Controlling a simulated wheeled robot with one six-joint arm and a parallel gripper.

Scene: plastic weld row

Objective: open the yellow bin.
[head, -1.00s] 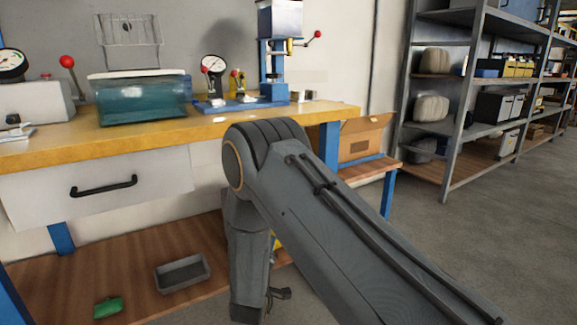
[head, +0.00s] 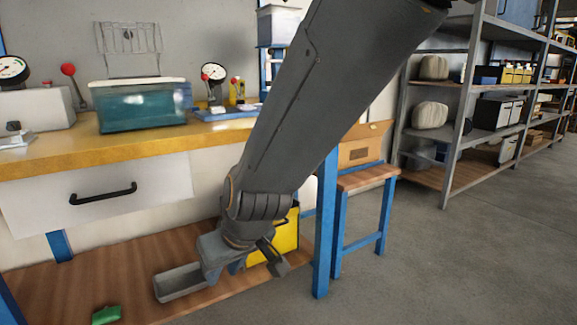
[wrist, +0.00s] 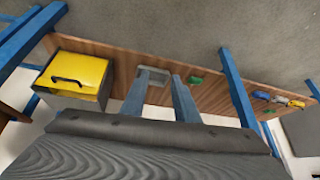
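The yellow bin (head: 286,236) stands on the wooden lower shelf under the bench, at its right end, partly hidden behind my arm in the head view. In the wrist view the bin (wrist: 80,72) shows whole at the left: a yellow face with a black arched handle (wrist: 77,81) and a grey face below it. No open gap shows in it.
A grey tray (head: 180,282) lies on the lower shelf (head: 80,275) left of the bin, close to my gripper. A green item (head: 106,315) lies farther left. A blue bench leg (head: 325,225) stands just right of the bin. The grey floor (head: 440,260) at right is clear.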

